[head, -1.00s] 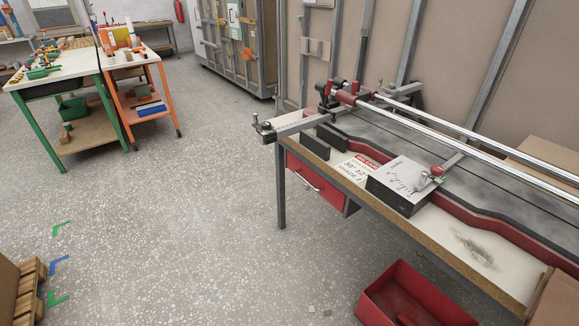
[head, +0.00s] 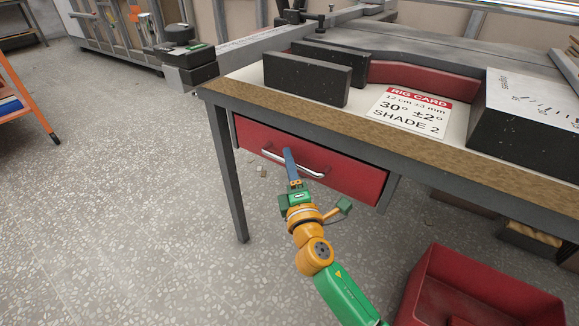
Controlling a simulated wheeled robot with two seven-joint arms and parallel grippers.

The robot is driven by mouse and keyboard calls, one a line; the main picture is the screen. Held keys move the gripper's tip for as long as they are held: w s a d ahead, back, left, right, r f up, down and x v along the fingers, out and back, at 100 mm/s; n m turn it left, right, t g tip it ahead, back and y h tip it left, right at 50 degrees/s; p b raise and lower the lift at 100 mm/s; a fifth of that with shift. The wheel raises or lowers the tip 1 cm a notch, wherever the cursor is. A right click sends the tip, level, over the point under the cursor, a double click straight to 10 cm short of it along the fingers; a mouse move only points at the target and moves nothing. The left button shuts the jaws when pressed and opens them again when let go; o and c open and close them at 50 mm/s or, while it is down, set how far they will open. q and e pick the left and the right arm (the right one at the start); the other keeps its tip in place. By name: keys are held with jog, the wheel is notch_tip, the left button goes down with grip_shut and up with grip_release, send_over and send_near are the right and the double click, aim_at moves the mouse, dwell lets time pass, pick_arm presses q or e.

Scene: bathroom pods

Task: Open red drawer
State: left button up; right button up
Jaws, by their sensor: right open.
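The red drawer (head: 345,172) sits under the workbench top in the middle of the head view. Its front looks flush with the bench frame, so it appears closed. A silver bar handle (head: 310,174) runs across the drawer front. My right gripper (head: 289,158) reaches up from below, with its blue fingers in front of the handle and covering part of it. The right gripper is open. I cannot tell whether the fingers touch the handle or go around it. My left gripper is not in view.
The workbench (head: 290,98) carries dark blocks (head: 307,77), a rig card (head: 409,110) and a large black box (head: 530,115). A bench leg (head: 229,185) stands left of the drawer. A red bin (head: 470,290) is on the floor at lower right.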

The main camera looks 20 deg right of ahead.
jog(key=shift+w+d+r, duration=0.1)
jog(key=shift+w+r, duration=0.1)
jog(key=shift+w, duration=0.15)
grip_shut()
dwell(1.2)
